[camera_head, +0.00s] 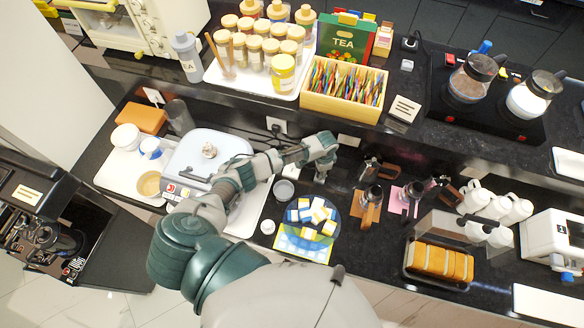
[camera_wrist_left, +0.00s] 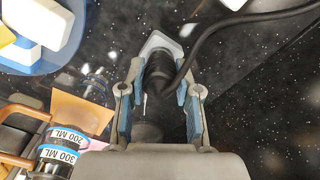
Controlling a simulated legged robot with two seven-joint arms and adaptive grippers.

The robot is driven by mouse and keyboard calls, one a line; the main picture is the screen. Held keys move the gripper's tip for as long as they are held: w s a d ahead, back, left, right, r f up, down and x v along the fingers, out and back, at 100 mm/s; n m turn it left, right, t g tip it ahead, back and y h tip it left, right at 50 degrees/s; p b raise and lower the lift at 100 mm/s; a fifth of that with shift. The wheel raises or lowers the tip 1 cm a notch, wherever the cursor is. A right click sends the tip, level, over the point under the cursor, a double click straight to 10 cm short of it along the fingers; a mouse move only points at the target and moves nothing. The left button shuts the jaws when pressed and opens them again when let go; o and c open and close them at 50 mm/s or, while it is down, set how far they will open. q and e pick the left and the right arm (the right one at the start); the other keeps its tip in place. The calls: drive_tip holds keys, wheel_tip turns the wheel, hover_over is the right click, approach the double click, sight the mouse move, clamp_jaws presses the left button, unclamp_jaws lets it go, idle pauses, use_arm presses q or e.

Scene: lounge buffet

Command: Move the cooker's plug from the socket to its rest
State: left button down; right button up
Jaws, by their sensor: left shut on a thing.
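My left gripper (camera_wrist_left: 158,95) is shut on a black plug (camera_wrist_left: 158,72), whose black cable (camera_wrist_left: 235,20) runs off to the upper right in the left wrist view. A pale, angular piece (camera_wrist_left: 160,43) shows just beyond the plug; I cannot tell if it is the rest or whether they touch. In the head view the left gripper (camera_head: 320,176) points down over the dark counter, right of the cooker (camera_head: 210,150), and the plug is too small to make out. My right gripper is out of view.
A blue plate (camera_head: 325,232) of blocks sits near the gripper. A small grey bowl (camera_head: 284,190) stands left of it. A raised shelf edge (camera_head: 300,108) runs behind. My arm passes over the cooker's right side.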

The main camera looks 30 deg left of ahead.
use_arm(q)
drive_tip(key=shift+f, duration=0.3)
drive_tip(key=c, duration=0.7)
unclamp_jaws()
drive_tip(key=c, duration=0.3)
drive_tip(key=shift+r+p, duration=0.7)
drive_tip(key=shift+r, duration=2.8)
